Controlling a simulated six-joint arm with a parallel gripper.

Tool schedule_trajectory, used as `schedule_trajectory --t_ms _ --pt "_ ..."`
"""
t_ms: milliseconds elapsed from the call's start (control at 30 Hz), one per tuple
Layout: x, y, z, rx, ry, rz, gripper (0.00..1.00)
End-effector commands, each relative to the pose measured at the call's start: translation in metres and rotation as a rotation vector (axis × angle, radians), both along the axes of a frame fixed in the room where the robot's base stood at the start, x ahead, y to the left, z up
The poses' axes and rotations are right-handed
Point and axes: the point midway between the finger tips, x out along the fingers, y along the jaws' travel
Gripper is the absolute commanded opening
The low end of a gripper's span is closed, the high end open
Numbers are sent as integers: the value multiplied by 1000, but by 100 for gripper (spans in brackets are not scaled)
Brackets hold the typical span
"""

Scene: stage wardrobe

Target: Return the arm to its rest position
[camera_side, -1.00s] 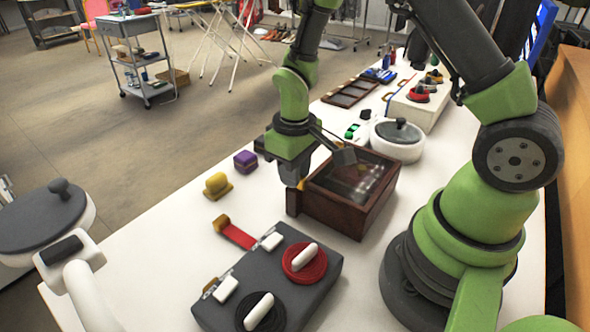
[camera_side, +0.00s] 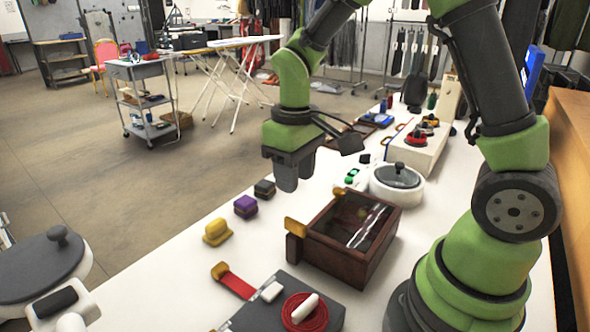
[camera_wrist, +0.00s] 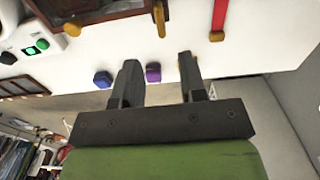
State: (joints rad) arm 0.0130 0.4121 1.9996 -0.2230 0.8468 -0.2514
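My gripper (camera_side: 292,174) hangs in the air with its fingers pointing down, left of and above the wooden box (camera_side: 335,262), apart from it. In the wrist view my gripper (camera_wrist: 159,68) shows two dark fingers with a clear gap and nothing between them. The purple block (camera_wrist: 153,72) shows beyond that gap. The dark wooden box has a glassy top and a yellow handle (camera_side: 296,227) at its left end. My arm is raised over the white table (camera_side: 180,272).
A yellow block (camera_side: 217,232), a purple block (camera_side: 245,207) and a black block (camera_side: 264,190) stand along the table's left edge. A red strap (camera_side: 236,284) and a grey case (camera_side: 262,315) lie in front. A white round pot (camera_side: 397,184) stands behind the box.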

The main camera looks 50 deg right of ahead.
Motion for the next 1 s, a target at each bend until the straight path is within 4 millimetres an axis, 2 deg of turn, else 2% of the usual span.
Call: schedule_trajectory --t_ms 400,467,567,667,800,1000 --pt "-1 0 7 1 -5 -3 38" --pt "-2 1 12 4 -20 -12 38" --pt "-10 4 32 19 -76 -46 38" --pt "-25 8 61 47 -162 -100 38" --pt "-56 15 97 105 -294 -185 38" --pt "-102 24 127 202 -464 -288 38"
